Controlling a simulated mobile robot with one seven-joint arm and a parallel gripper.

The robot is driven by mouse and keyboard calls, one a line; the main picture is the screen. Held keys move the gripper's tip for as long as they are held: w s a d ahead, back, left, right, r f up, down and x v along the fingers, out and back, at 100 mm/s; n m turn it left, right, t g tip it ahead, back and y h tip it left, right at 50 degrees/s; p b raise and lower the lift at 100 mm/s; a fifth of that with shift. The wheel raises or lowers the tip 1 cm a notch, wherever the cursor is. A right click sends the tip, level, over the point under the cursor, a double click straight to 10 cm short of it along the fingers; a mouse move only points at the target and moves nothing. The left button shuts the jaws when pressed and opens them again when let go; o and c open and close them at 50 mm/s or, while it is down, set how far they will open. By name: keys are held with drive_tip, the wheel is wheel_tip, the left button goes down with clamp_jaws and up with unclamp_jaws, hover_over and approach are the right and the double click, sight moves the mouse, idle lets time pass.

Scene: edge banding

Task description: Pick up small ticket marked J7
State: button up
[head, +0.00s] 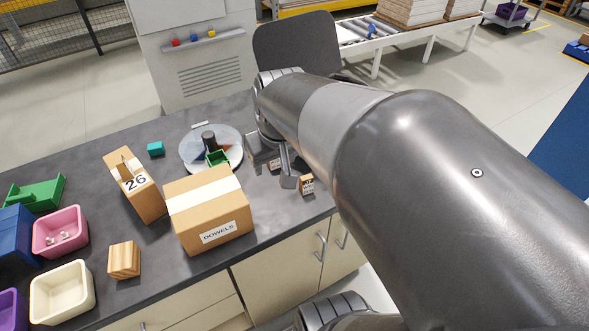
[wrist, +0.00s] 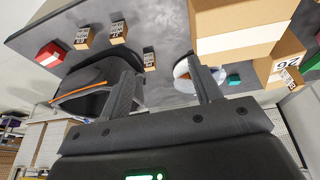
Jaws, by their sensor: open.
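Small brown block-like tickets with printed white labels stand on the dark workbench. In the head view one (head: 306,184) is near the bench's front edge and another (head: 274,164) is partly behind my gripper. The wrist view shows three: one at the left (wrist: 84,38), one at the middle (wrist: 118,32) and one nearer my fingers (wrist: 149,60). The labels are too small to read surely, so I cannot tell which is J7. My gripper (head: 288,181) is open and empty, above the bench beside these tickets. Its two fingers spread apart in the wrist view (wrist: 165,78).
A DOWELS carton (head: 208,207) and a carton marked 26 (head: 134,187) stand left of my gripper. A round turntable (head: 190,160) holds a green piece. Pink (head: 60,232) and cream bins (head: 62,292) are at far left. A red box (wrist: 50,55) shows in the wrist view.

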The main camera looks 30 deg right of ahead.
drive_tip(key=w+d+f+g, duration=0.1)
drive_tip(key=w+d+f, duration=0.35)
drive_tip(key=d, duration=0.25)
drive_tip(key=g, duration=0.1)
hover_over(307, 177)
drive_tip(key=s, duration=0.2)
wheel_tip(307, 177, down, 8)
drive_tip(key=shift+m+y, duration=0.3)
drive_tip(key=shift+m, duration=0.1)
drive_tip(key=f, duration=0.1)
drive_tip(key=w+f, duration=0.1)
drive_tip(key=f, duration=0.2)
drive_tip(key=shift+w+d+f, duration=0.15)
drive_tip(key=shift+d+f, duration=0.1)
drive_tip(key=shift+w+a+f, duration=0.1)
drive_tip(key=shift+w+f, duration=0.05)
drive_tip(key=shift+f, duration=0.75)
drive_tip(key=shift+w+a+f, duration=0.1)
drive_tip(key=shift+w+f, duration=0.1)
drive_tip(key=shift+f, duration=0.65)
drive_tip(key=shift+w+a+f, duration=0.1)
drive_tip(key=shift+w+f, duration=0.05)
drive_tip(key=shift+f, duration=0.75)
drive_tip(key=shift+c, duration=0.2)
drive_tip(key=c, duration=1)
drive_tip(key=shift+r, duration=0.1)
